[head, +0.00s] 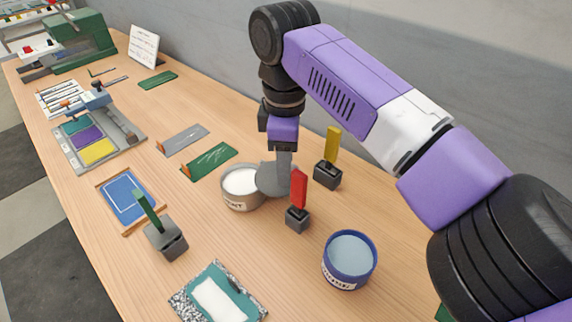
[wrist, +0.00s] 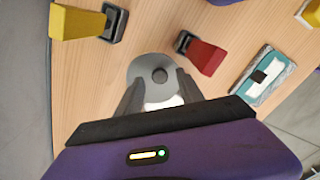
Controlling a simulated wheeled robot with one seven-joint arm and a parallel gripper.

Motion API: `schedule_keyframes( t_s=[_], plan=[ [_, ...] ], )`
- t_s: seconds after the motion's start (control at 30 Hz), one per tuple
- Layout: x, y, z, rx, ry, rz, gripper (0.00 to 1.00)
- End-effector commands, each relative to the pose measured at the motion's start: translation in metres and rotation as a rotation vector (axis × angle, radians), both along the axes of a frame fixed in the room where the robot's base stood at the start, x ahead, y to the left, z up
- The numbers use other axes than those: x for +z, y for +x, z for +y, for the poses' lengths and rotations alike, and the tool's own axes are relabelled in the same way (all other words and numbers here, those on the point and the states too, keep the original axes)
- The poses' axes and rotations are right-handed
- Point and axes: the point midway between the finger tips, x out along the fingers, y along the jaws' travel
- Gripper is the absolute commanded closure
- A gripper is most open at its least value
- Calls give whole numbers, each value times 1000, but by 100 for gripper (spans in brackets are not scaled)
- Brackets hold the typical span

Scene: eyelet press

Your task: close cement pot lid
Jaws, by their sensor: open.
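The cement pot (head: 241,192) is a white round pot with dark lettering, standing on the wooden table and showing white contents. Its grey round lid (head: 268,180) is off the opening, at the pot's right side. My gripper (head: 284,172) is right above the lid in the head view. In the wrist view its open fingers (wrist: 157,80) lie on either side of the knob; I cannot tell if they touch it. Part of the white contents shows between the fingers.
A red-handled tool in a dark block (head: 297,217) stands close right of my gripper, and a yellow-handled one (head: 332,145) stands behind. A blue pot (head: 349,262) is at front right. A green-handled tool (head: 166,240) and a teal pad (head: 238,281) are front left.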

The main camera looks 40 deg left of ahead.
Motion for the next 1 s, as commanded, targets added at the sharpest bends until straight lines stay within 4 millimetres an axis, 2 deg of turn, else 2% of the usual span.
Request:
schedule_keyframes(
  t_s=[0.2, 0.43, 0.47, 0.6, 0.7, 1.0],
  plan=[
    [-14, 0, 0, -1, 1, 1, 55],
    [-15, 0, 0, -1, 1, 0, 55],
    [-15, 0, 0, -1, 1, 0, 57],
    [-15, 0, 0, -1, 1, 0, 85],
    [-15, 0, 0, -1, 1, 0, 100],
    [-15, 0, 0, -2, 1, -1, 100]
  ],
)
